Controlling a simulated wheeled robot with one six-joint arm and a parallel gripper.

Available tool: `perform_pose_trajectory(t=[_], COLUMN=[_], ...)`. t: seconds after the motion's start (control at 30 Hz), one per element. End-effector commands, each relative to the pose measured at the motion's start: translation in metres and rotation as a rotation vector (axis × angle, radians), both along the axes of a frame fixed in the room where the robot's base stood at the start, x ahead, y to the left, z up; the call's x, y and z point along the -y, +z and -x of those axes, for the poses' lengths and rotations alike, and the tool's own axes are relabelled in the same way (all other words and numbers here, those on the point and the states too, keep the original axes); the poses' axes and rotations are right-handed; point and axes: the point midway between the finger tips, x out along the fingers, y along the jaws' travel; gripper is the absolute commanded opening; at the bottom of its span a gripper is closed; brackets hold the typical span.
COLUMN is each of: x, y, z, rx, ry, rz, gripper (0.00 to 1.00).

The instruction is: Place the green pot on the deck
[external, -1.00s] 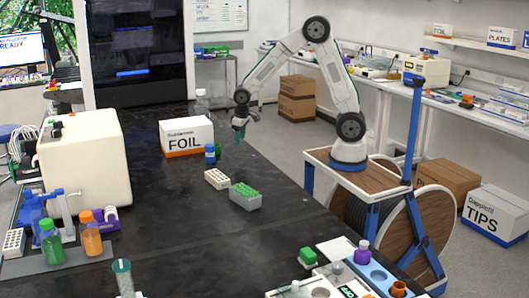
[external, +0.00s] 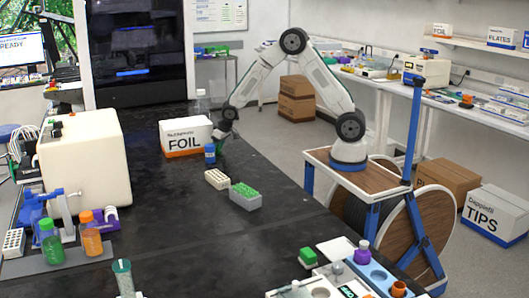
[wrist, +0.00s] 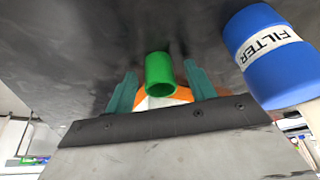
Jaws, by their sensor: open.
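The green pot (wrist: 160,75) is a small bright green cylinder in the wrist view. It sits between the two teal fingers of my gripper (external: 220,138), with a gap showing on both sides. My gripper is open and low over the dark bench, just right of the FOIL box in the external view. I cannot make out the pot in the external view, where my gripper is in the way. A blue rack with round recesses (external: 377,276) lies at the bench's lower right; I cannot tell if it is the deck.
The FOIL box (external: 186,136) is right behind. A white rack (external: 217,179) and a grey rack with green tops (external: 246,197) stand nearer. The bench's middle front is clear.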

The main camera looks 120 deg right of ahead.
Motion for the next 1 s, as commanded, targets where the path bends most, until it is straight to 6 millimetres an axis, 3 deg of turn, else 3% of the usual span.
perform_pose_trajectory(t=[0.17, 0.37, 0.77, 1.0], x=[0.0, 0.0, 0.0, 0.001], y=[0.0, 0.0, 0.004, 0.03], z=[0.0, 0.0, 0.0, -0.001], rx=[0.001, 0.001, 0.002, 0.004], ry=[0.0, 0.0, -0.001, -0.002], rz=[0.001, 0.001, 0.001, 0.003], gripper=[0.55, 0.07, 0.04, 0.04])
